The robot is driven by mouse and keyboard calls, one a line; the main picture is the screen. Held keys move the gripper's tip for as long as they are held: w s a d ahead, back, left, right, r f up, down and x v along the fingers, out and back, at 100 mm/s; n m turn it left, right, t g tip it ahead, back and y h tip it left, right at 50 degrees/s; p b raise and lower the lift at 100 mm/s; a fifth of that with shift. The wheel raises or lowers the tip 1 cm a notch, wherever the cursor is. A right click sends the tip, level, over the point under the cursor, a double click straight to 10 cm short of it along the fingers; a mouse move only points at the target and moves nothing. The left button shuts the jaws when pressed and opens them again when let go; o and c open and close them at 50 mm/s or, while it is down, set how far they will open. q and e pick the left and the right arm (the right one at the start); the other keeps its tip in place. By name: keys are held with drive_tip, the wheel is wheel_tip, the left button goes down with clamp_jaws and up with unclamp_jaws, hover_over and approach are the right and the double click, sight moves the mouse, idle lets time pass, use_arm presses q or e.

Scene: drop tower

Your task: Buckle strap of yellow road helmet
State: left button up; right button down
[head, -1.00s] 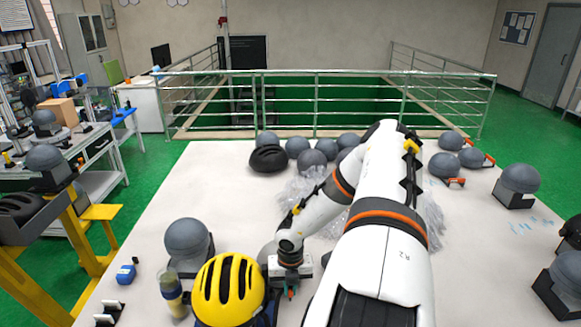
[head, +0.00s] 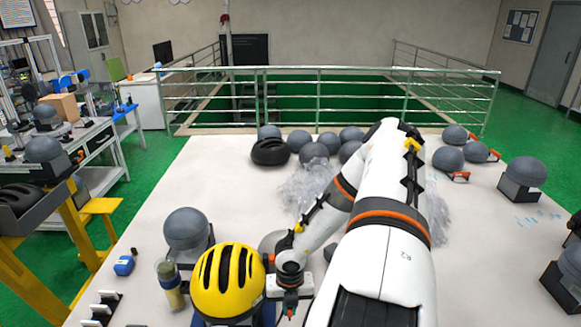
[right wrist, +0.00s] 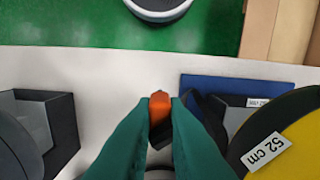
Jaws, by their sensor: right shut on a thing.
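The yellow road helmet (head: 228,283) sits near the front edge of the table on a dark stand. In the right wrist view part of the yellow helmet (right wrist: 292,145) shows at the right, with a "52 cm" label and a black strap or band beside it. My right gripper (right wrist: 160,112) is just right of the helmet in the head view. Its teal fingers are shut on a small orange piece (right wrist: 160,106), which looks like a buckle part. How the piece joins the strap is hidden by the fingers. My left gripper is not in view.
A grey headform (head: 186,229) stands left of the helmet, with a bottle (head: 169,284) and a small blue item (head: 124,265) near it. Clear plastic wrap (head: 305,187) and several grey headforms lie farther back. The white table's (head: 215,185) left-middle area is clear.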

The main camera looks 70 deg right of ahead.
drive_tip(key=shift+w+a+f+b, duration=1.2)
drive_tip(key=shift+w+a+b, duration=0.65)
drive_tip(key=shift+w+a, duration=2.15)
drive_tip(key=shift+w+a+f+b, duration=1.15)
drive_tip(key=shift+w+a+b, duration=0.65)
drive_tip(key=shift+w+a, duration=2.2)
drive_tip(key=shift+w+a+r+b, duration=0.7)
drive_tip(key=shift+w+r+b, duration=0.4)
drive_tip(key=shift+w, duration=4.45)
drive_tip(key=w+d+r, duration=0.1)
drive_tip(key=d+r, duration=0.2)
drive_tip(key=d, duration=0.1)
drive_tip(key=w+d+r+p, duration=0.1)
drive_tip(key=d+r, duration=0.2)
drive_tip(key=d, duration=0.2)
drive_tip(key=w+d+r+p, duration=0.1)
drive_tip(key=d+r, duration=0.1)
drive_tip(key=d, duration=0.2)
drive_tip(key=shift+w+d+r, duration=0.1)
drive_tip(key=shift+d+r, duration=0.1)
drive_tip(key=shift+r, duration=0.2)
drive_tip(key=shift+w+f, duration=0.1)
drive_tip(key=shift+f, duration=0.2)
